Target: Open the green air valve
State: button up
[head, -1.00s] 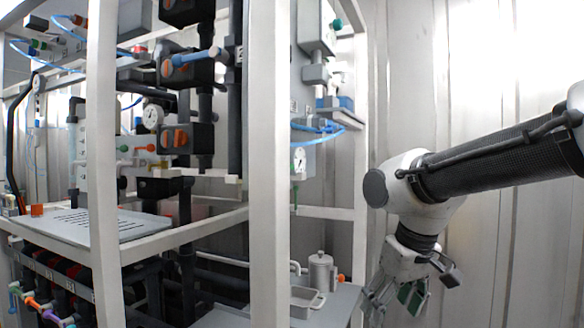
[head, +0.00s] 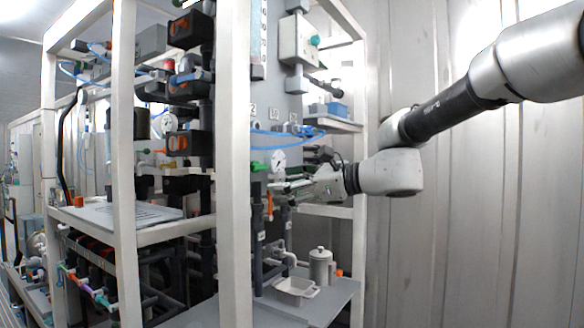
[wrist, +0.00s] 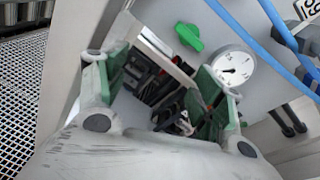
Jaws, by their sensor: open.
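The green air valve (head: 258,167) is a small green handle on the grey panel, left of a round white gauge. In the wrist view the green valve handle (wrist: 189,37) sits on the panel beyond my fingers, up and left of the gauge (wrist: 233,68). My gripper (head: 285,186) reaches in from the right, just below and right of the valve in the head view. In the wrist view my gripper (wrist: 160,92) is open, its two green-padded fingers apart with nothing held between them. The handle is apart from both fingers.
Blue hoses (wrist: 268,20) run across the panel near the gauge. A white frame post (head: 236,150) stands just left of the valve. An orange handle (head: 270,205) hangs below it. A lidded metal jug (head: 320,267) and a tray (head: 295,291) are on the shelf underneath.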

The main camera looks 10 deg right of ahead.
aim_at(262, 166)
jog(key=w+a+r+m, duration=0.1)
jog(key=w+a, duration=0.1)
jog(key=w+a+r+m+t, duration=0.1)
jog(key=m, duration=0.1)
jog(key=w+a+r+m, duration=0.2)
jog(key=shift+w+a+y, duration=0.3)
jog(key=shift+w+a, duration=0.05)
jog(key=c, duration=1)
